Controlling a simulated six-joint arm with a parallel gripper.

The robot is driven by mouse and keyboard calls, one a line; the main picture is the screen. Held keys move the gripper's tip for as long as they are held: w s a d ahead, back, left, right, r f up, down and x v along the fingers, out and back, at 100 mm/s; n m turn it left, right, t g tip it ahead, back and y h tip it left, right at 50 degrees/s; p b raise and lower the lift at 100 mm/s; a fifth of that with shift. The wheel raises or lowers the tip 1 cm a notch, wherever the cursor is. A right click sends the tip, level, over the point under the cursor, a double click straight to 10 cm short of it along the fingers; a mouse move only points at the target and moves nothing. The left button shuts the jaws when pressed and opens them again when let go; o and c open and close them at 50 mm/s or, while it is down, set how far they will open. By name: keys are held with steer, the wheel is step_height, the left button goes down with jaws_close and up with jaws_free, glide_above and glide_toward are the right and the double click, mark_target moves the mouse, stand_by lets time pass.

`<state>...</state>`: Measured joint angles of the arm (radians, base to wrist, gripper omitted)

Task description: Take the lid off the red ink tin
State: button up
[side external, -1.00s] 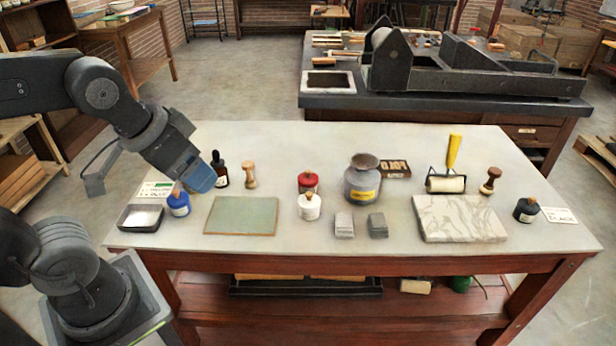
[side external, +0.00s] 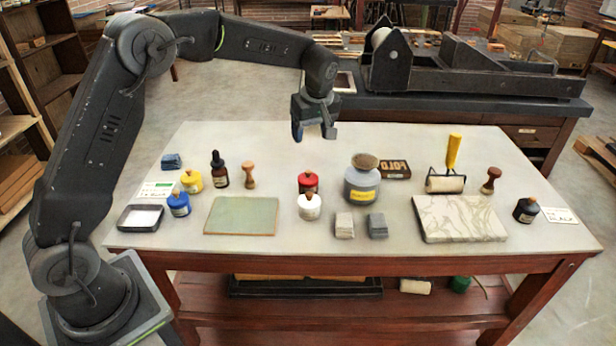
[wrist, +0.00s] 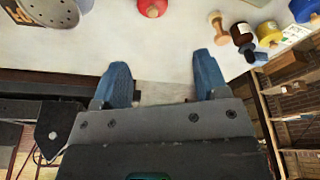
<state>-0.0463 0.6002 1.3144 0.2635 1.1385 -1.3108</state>
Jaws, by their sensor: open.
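The red ink tin (side external: 308,184) stands upright near the middle of the table, just behind a white tin (side external: 309,207). Its lid, with a small knob (side external: 309,172), is on it. The red tin also shows at the top edge of the wrist view (wrist: 152,7), partly cut off. My gripper (side external: 314,134) hangs above the back of the table, higher than the red tin and apart from it. In the wrist view my gripper (wrist: 160,80) has its two blue fingers wide apart with nothing between them.
A grey container with a yellow label (side external: 361,187) stands right of the red tin. A wooden-handled stamp (side external: 249,175), a dark dropper bottle (side external: 220,170), a yellow tin (side external: 191,181) and a blue tin (side external: 179,204) stand left. The table behind the red tin is clear.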

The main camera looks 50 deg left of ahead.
step_height(320, 180, down, 4)
steer(key=w+n, duration=0.1)
steer(key=w, duration=0.1)
glide_above(308, 172)
steer(key=d, duration=0.2)
steer(key=f, duration=0.7)
steer(key=shift+s+a+f, duration=0.1)
steer(key=shift+s+a, duration=0.05)
steer(key=shift+s, duration=0.15)
steer(key=shift+x, duration=2.8)
steer(key=shift+w+a, duration=0.1)
steer(key=shift+w, duration=0.05)
steer(key=shift+c, duration=0.5)
steer(key=c, duration=0.7)
steer(key=shift+f, duration=0.1)
jaws_close()
